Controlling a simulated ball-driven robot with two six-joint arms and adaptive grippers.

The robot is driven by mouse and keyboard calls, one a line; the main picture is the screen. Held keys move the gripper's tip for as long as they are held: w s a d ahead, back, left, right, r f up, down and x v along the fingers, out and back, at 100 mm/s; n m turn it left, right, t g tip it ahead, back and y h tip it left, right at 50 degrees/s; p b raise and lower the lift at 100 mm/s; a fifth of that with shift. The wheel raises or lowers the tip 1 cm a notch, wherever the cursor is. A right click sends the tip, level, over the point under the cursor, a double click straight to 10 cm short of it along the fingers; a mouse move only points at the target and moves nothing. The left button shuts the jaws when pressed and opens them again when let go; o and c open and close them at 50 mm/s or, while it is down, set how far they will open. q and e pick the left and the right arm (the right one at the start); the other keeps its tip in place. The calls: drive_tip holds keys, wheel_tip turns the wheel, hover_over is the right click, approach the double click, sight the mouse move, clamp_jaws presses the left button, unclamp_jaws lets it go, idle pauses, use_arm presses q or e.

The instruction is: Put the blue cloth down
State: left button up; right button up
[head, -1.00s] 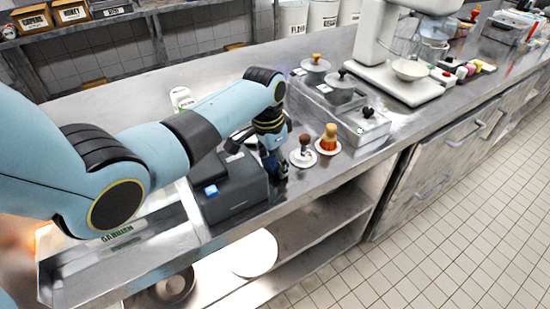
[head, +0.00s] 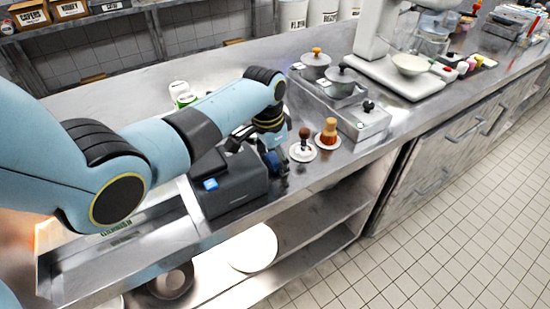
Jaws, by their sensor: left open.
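My left arm reaches in from the left. My left gripper (head: 262,156) points down at the counter's front edge, beside the dark box-shaped device with a blue screen (head: 235,184). Its fingers are spread and open. A small dark blue patch shows low at the gripper, but I cannot tell whether it is the blue cloth or part of the fingers. No blue cloth can be made out clearly elsewhere. My right gripper is not in view.
Two brushes on white saucers (head: 301,157) stand just right of my gripper. Lidded pots (head: 343,85) and a metal container (head: 365,123) stand behind them. A mixer with a bowl (head: 411,65) is farther right. The steel counter (head: 120,105) is bare at the back left.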

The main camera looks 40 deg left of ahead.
sight(270, 160)
use_arm(q)
drive_tip(key=shift+s+f, duration=0.1)
drive_tip(key=shift+s, duration=0.05)
drive_tip(key=shift+r+b, duration=0.35)
drive_tip(key=shift+b, duration=0.05)
wheel_tip(270, 160, up, 11)
drive_tip(key=s, duration=0.1)
drive_tip(key=shift+a, duration=0.3)
